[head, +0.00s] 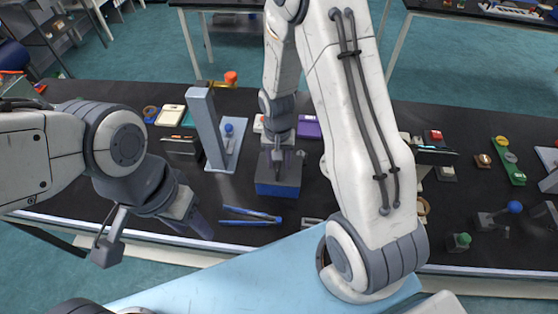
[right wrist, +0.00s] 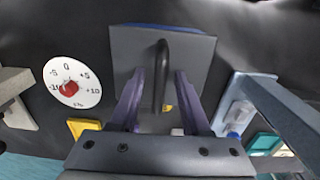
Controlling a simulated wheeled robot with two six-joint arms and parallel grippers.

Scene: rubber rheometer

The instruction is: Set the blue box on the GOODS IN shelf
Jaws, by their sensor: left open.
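The blue box (head: 277,189) stands on the black bench in the middle of the head view. It has blue sides and a dark grey top. In the right wrist view, its grey lid (right wrist: 190,55) carries a black upright handle (right wrist: 161,75). My right gripper (head: 281,165) is directly over the box. In the right wrist view, the right gripper (right wrist: 160,98) has its fingers on either side of the handle, with gaps on both sides. My left gripper (head: 190,215) is open and empty at the bench's front left. I see no readable GOODS IN label.
A grey upright stand (head: 207,125) is close left of the box. Blue tongs (head: 250,215) lie in front of it. A white dial (right wrist: 74,83) with a red knob shows in the right wrist view. Shelving (head: 62,40) stands at the far left; blue floor lies behind the bench.

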